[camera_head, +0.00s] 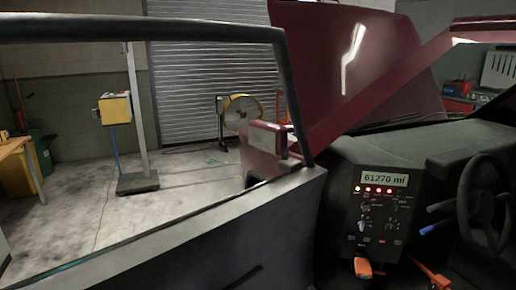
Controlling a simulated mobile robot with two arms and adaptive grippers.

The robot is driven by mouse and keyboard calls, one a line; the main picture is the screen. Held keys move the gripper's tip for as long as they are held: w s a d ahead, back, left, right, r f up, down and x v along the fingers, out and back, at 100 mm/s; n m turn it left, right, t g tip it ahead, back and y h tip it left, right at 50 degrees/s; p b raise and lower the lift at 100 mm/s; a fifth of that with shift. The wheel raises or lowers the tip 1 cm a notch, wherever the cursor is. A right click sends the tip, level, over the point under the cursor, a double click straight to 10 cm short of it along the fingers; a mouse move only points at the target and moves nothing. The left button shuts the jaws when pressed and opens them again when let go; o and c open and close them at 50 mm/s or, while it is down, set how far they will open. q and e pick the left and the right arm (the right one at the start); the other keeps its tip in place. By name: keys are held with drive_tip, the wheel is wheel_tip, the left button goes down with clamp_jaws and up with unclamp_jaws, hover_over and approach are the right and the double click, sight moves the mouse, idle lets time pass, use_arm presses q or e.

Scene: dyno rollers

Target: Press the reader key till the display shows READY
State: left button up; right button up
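The display (384,180) on the car's dark centre console is lit and reads "61270 mi". Below it is a row of small lamps (377,190), one yellow and several red. Under them the panel (380,215) carries small knobs and switches, with a small red mark (382,241) lower down. An orange block (363,268) sits at the foot of the console; I cannot tell whether it is the reader, and no key on it can be made out. Neither of my grippers can be made out in the head view.
The car door (200,235) with its window frame fills the left foreground. The steering wheel (484,203) and a blue-tipped stalk (430,229) are right of the console. Another orange part (432,276) lies low beside it. A yellow box on a stand (115,108) and a fan (241,112) stand outside.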

clamp_jaws()
idle(0.4)
idle(1.2)
